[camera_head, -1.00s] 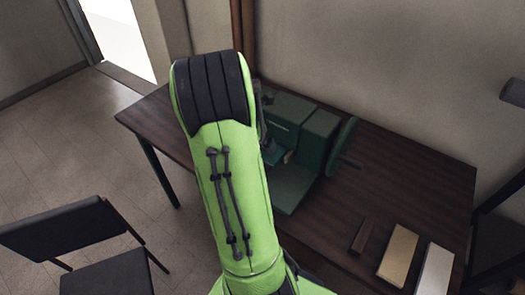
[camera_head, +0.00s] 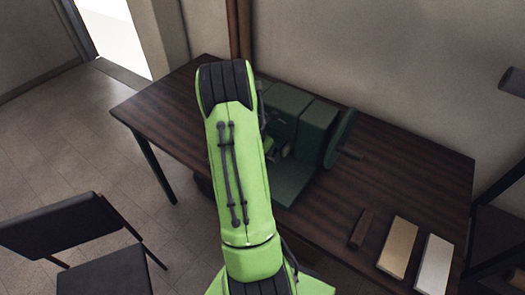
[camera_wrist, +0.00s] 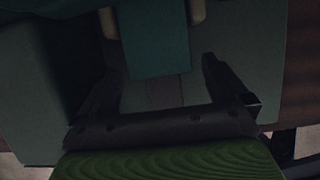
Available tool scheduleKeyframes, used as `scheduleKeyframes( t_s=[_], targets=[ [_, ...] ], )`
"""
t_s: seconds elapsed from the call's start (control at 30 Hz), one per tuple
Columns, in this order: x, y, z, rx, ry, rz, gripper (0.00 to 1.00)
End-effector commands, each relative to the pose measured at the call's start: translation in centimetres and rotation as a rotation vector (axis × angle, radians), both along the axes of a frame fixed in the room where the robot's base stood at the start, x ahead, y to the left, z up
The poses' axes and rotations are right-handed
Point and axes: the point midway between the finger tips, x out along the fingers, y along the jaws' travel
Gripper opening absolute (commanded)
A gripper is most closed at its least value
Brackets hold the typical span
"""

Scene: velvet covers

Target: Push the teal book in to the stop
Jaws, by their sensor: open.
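The teal book (camera_wrist: 155,40) shows in the wrist view at the top middle, its near end toward my gripper. It lies over a grey-green surface with a darker strip below it. My gripper (camera_wrist: 163,68) is open, with one dark finger to each side of the book's near end; I cannot tell whether they touch it. In the head view the book cannot be made out, and my green arm hides most of my gripper. The dark green machine (camera_head: 312,125) stands on the table, with a handwheel (camera_head: 340,138) on its right side.
The dark wooden table (camera_head: 400,170) carries a brown bar (camera_head: 361,228), a tan block (camera_head: 398,247) and a white block (camera_head: 433,262) at its right front. A black chair (camera_head: 60,225) stands at the left. Pale pieces (camera_wrist: 197,12) flank the book. The table's left end is clear.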

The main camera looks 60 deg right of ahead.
Motion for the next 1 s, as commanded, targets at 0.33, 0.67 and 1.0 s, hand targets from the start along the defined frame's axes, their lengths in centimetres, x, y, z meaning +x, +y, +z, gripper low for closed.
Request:
scheduleKeyframes(
  t_s=[0.33, 0.67, 1.0],
  targets=[
    [0.0, 0.0, 0.0, 0.0, 0.0, 0.0, 0.53],
    [0.0, 0.0, 0.1, 0.0, 0.0, 0.0, 1.0],
    [0.2, 0.8, 2.3, -0.003, -0.002, 0.001, 1.0]
  ],
)
